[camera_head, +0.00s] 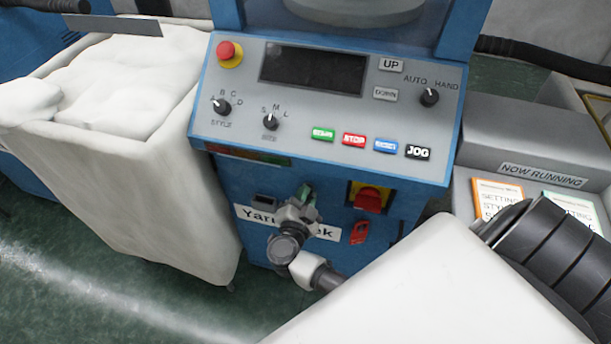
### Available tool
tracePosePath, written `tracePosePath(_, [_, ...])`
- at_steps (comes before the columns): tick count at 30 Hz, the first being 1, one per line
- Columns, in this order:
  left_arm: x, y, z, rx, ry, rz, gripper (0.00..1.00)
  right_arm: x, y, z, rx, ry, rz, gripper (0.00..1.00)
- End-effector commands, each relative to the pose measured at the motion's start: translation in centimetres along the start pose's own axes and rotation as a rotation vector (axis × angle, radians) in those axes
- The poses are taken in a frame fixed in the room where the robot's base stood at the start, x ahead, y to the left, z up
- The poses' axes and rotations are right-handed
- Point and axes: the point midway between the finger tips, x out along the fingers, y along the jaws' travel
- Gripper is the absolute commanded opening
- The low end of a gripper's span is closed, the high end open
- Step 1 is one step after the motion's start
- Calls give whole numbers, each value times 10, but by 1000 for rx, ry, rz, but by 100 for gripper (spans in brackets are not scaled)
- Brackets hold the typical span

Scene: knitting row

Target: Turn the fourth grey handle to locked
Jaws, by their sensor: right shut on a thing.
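My right gripper (303,203) is at the front of the blue knitting machine, below its control panel, in front of a white name label. It is shut on a small green thing (304,191), mostly hidden by the fingers. I cannot tell what the green thing is. No grey handle can be made out clearly; one may be hidden behind my gripper. A red rotary switch (369,198) on a yellow plate is right of my gripper, with a red tag or padlock (359,233) below it. My left gripper is not in view.
The grey control panel (300,115) carries a red stop button (229,52), black selector knobs and coloured buttons. A white bin (170,190) full of white fabric stands close on the left. A grey box with a NOW RUNNING label (542,175) and cards stands at right.

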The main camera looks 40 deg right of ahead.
Motion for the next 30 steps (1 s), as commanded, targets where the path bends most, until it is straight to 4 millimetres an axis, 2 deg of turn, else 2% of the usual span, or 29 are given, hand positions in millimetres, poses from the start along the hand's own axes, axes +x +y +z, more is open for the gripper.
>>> tracePosePath(1, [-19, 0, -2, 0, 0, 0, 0, -2, -3, -5, -53, -8, 8, 0])
tracePosePath(12, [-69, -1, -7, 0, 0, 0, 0, -2, -2, -3, -401, -8, 6, 0])
tracePosePath(21, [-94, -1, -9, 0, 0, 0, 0, -2, -1, -2, -655, -6, 3, 0])
tracePosePath(30, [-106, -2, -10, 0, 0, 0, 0, -1, 0, 0, -821, -5, 2, 0])
